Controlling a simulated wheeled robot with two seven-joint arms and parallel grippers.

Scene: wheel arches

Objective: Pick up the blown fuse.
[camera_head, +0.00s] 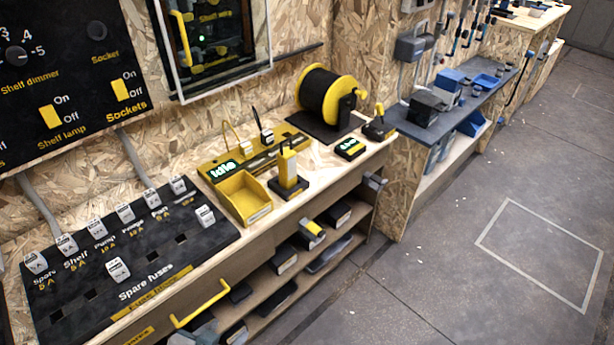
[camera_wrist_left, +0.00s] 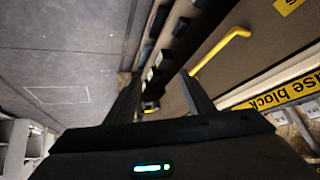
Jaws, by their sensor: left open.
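Several white fuses stand in a row on the black fuse panel (camera_head: 215,238) in the head view, among them a spare fuse (camera_head: 36,262), a shelf fuse (camera_head: 66,245) and one at the row's right end (camera_head: 178,185). Two more, a front fuse (camera_head: 118,270) and a right-hand fuse (camera_head: 205,216), stand in the spare fuses row. I cannot tell which fuse is blown. My left gripper (camera_wrist_left: 160,95) is open and empty in the wrist view, below the bench front. In the head view only a grey part of it (camera_head: 203,335) shows at the bottom edge. My right gripper is out of view.
A yellow handle (camera_head: 202,304) sticks out from the bench front; it also shows in the wrist view (camera_wrist_left: 222,48). A yellow bin (camera_head: 240,197), a tester reading Idle (camera_head: 224,170) and a cable reel (camera_head: 328,95) stand on the bench. The floor at right is clear.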

